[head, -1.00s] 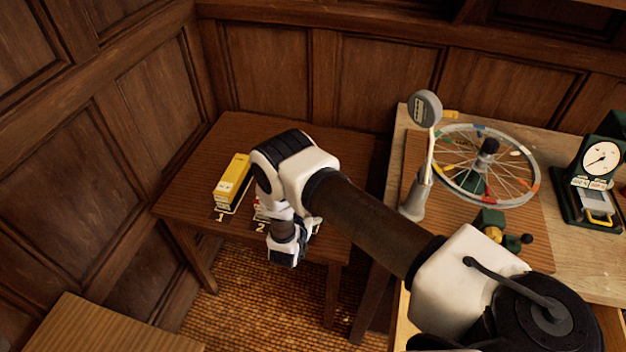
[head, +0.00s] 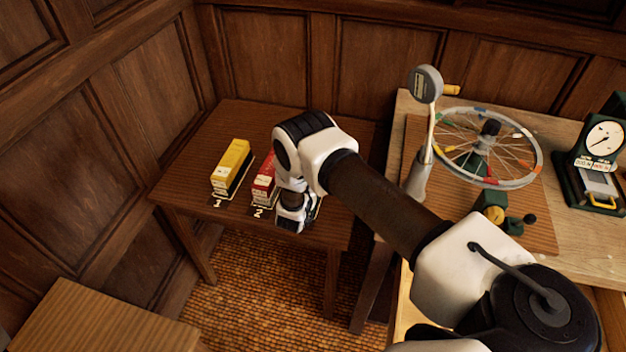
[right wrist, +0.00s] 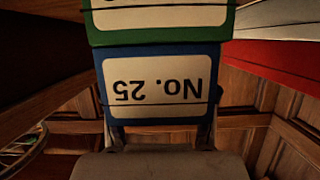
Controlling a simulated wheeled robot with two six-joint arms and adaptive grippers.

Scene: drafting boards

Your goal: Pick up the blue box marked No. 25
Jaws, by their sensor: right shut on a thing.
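The blue box marked No. 25 (right wrist: 156,112) fills the middle of the right wrist view, its label upside down there. My right gripper (right wrist: 158,138) is shut on it, with a finger at each side. A green box (right wrist: 160,38) with a pale label touches the blue box along its edge in that view. In the head view my right gripper (head: 294,218) is at the front of the small dark table, and my arm hides nearly all of what it holds. I cannot tell whether the blue box is lifted. My left gripper is not in view.
A yellow box (head: 232,160) stands at mark 1 and a red box (head: 264,178) at mark 2, close beside my gripper. The small table (head: 200,140) is bare behind them. A bench with a spoked wheel (head: 530,178) and a dial gauge (head: 604,135) is at right.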

